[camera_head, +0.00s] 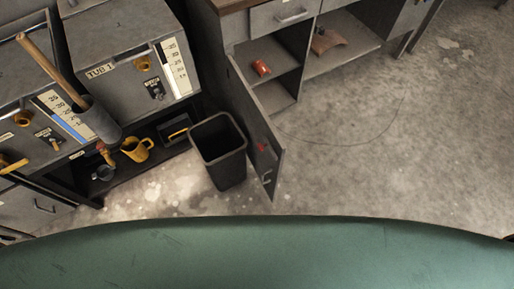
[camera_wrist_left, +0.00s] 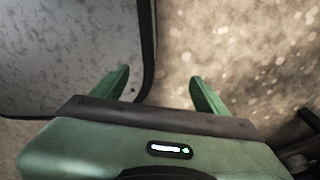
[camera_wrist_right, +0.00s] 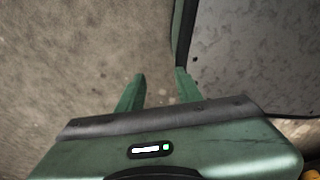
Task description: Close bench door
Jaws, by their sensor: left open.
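The bench door (camera_head: 257,135) is a grey panel standing open, swung out from the bench (camera_head: 297,50) toward me. It has a small handle (camera_head: 267,180) near its free edge and a red mark on its face. The open cabinet behind it shows shelves with a red item (camera_head: 261,68). Neither gripper shows in the head view. In the left wrist view my left gripper (camera_wrist_left: 160,92) is open and empty over the floor. In the right wrist view my right gripper (camera_wrist_right: 160,88) has its green fingers apart, with nothing between them.
A black bin (camera_head: 218,150) stands on the floor just left of the door. Grey tub units (camera_head: 120,50) stand at the left, with a yellow mug (camera_head: 136,149) on the low shelf. A brown object (camera_head: 325,40) lies on another bench shelf. The floor to the right is clear.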

